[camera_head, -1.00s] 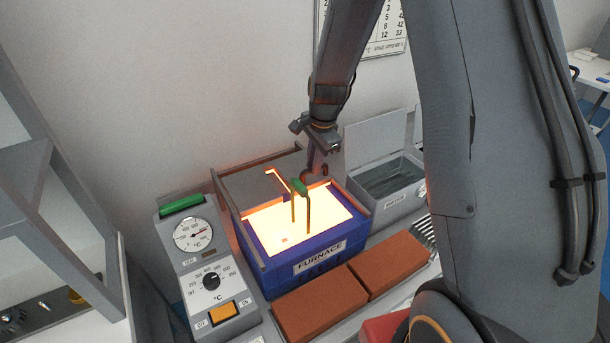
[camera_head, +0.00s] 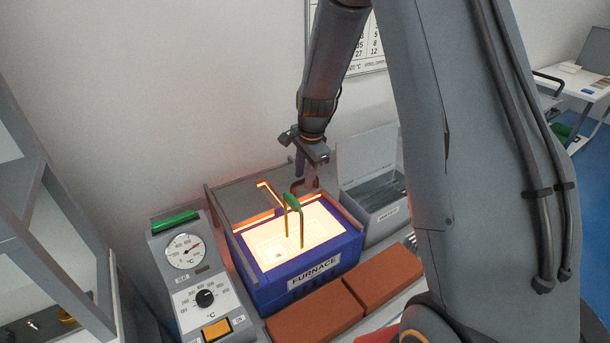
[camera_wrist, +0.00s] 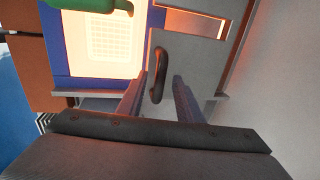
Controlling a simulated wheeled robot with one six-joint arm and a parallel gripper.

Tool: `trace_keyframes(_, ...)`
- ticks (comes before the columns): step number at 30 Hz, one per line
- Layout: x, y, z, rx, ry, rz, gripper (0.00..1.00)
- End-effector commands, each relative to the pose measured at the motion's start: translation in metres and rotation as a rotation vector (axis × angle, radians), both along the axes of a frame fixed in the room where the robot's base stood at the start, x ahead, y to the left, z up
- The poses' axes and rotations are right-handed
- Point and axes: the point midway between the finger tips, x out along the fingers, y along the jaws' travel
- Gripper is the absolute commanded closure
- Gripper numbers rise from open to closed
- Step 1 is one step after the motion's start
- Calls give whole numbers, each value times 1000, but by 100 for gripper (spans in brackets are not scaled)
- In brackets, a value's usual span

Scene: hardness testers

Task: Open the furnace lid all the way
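The blue furnace (camera_head: 350,243) has a glowing top opening. Its grey lid (camera_head: 232,200) lies behind the opening, with much of the opening uncovered. A glowing slot cuts into the lid. A dark curved handle (camera_head: 299,187) rises at the lid's right side; it also shows in the wrist view (camera_wrist: 159,68). My gripper (camera_head: 306,172) is over this handle. In the wrist view its two fingers (camera_wrist: 157,95) are apart, one on each side of the handle's near end, with visible gaps. I see no firm contact.
A green-handled tool (camera_head: 292,201) stands up from the glowing opening. A control panel (camera_head: 203,297) is at left, an open grey tank (camera_head: 372,212) at right. Red-brown bricks (camera_head: 315,312) lie in front. The wall is close behind.

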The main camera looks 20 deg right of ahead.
Motion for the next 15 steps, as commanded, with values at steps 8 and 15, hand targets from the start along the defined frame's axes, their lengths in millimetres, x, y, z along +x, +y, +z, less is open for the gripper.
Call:
trace_keyframes(8,-4,-2,32,0,-5,-1,67)
trace_keyframes(15,-10,-4,63,0,-4,0,67)
